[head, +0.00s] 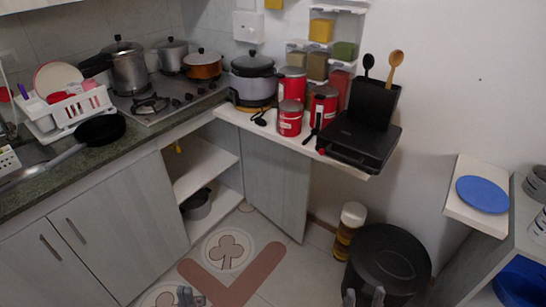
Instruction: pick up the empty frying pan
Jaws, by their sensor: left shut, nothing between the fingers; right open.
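A black frying pan (101,130) sits on the dark countertop at the left, in front of the white dish rack. Its long handle points down and left towards the sink. I see nothing inside it. My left gripper (189,295) is at the bottom edge, low over the floor, shut and empty, far from the pan. My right gripper (363,297) is at the bottom edge in front of the black bin, open and empty. Only the tips of both grippers show.
The dish rack (68,108) stands behind the pan, the stove (165,100) to its right. A cabinet door (275,185) stands open below the white shelf (240,119). A black bin (388,258) stands on the floor at the right.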

